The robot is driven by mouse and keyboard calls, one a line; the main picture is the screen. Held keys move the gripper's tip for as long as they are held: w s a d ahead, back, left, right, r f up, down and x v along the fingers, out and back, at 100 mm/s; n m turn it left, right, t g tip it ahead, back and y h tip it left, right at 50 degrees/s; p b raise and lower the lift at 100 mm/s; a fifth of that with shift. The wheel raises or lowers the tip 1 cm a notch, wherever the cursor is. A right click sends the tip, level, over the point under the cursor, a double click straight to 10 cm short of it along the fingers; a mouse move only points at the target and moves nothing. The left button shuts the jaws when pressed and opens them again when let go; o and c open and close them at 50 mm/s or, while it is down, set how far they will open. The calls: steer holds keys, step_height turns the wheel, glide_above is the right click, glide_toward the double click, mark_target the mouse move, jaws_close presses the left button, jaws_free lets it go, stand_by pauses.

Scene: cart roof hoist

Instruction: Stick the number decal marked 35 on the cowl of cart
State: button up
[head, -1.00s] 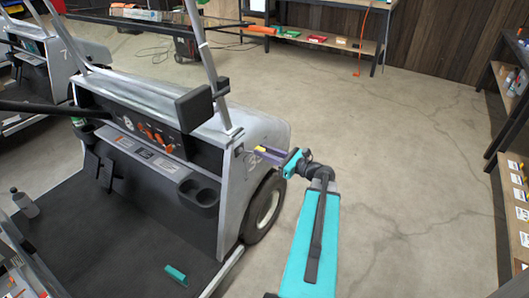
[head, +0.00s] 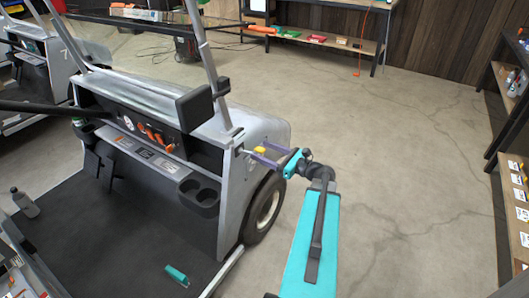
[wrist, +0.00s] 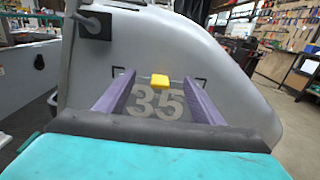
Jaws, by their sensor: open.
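The cart's grey cowl (head: 232,185) stands at the middle left of the head view and fills much of the wrist view (wrist: 215,75). The white number 35 decal (wrist: 155,104) lies against the cowl's side, between dark corner marks. My gripper (head: 252,150) is at the cowl's side with its purple fingers spread. In the wrist view its fingers (wrist: 159,77) stand apart on either side of the number. A yellow block (wrist: 160,81) shows between the fingers, above the number; I cannot tell what it is fixed to. The decal cannot be made out in the head view.
The cart's front wheel (head: 266,208) is below my gripper. A black block on the roof post (head: 195,108) is close above the cowl. A teal-handled tool (head: 177,275) and a bottle (head: 25,204) are on the left. Open floor lies to the right; shelving (head: 510,150) edges it.

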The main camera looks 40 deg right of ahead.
steer(key=shift+s, duration=0.15)
steer(key=p+v, duration=0.1)
steer(key=v, duration=0.5)
steer(key=shift+s, duration=0.35)
stand_by(0.6)
steer(key=shift+s+d, duration=0.1)
steer(key=shift+d, duration=0.05)
steer(key=v, duration=1.3)
steer(key=shift+s, duration=0.35)
stand_by(0.5)
